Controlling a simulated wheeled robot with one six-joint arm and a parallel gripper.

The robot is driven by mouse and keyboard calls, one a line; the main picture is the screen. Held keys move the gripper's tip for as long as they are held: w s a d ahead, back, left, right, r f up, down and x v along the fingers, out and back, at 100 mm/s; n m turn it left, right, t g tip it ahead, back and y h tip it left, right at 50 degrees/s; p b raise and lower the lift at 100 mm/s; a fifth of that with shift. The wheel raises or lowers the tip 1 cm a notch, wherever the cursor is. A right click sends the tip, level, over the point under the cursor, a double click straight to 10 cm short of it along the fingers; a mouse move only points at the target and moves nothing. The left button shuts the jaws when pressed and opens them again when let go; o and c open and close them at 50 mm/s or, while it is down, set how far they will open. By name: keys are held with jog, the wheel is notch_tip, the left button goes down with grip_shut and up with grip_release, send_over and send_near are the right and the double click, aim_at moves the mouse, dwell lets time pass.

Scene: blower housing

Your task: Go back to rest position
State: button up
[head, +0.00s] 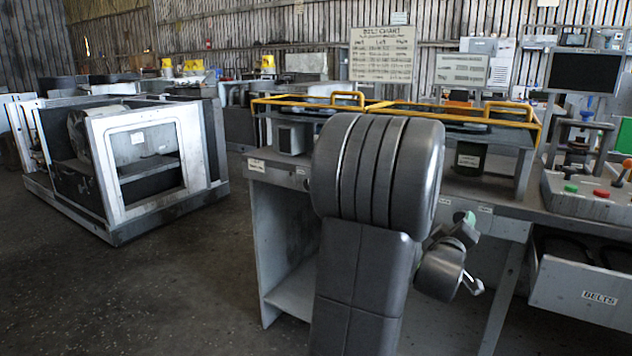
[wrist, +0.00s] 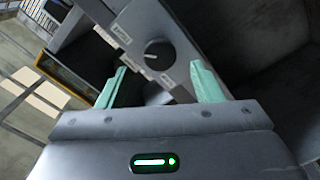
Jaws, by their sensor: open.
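My gripper (wrist: 158,88) shows in the wrist view with its two pale green fingers apart and nothing between them. Past the fingers is a grey bench front with small labels and a round dark knob (wrist: 157,52). I cannot tell how far the fingers are from it. In the head view my arm stands in front of the workbench, and the wrist end, with a bit of green showing, is at the right of the arm. The fingers are mostly hidden there.
A workbench (head: 268,180) with a yellow-railed rack (head: 440,105) stands behind my arm. A panel with coloured buttons (head: 600,205) and a drawer marked BELTS (head: 575,290) are at right. A blower housing (head: 135,150) stands at left. The floor (head: 170,290) is clear at front left.

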jog(key=x, duration=0.4)
jog(key=shift+w+d, duration=0.2)
jog(key=shift+w, duration=0.05)
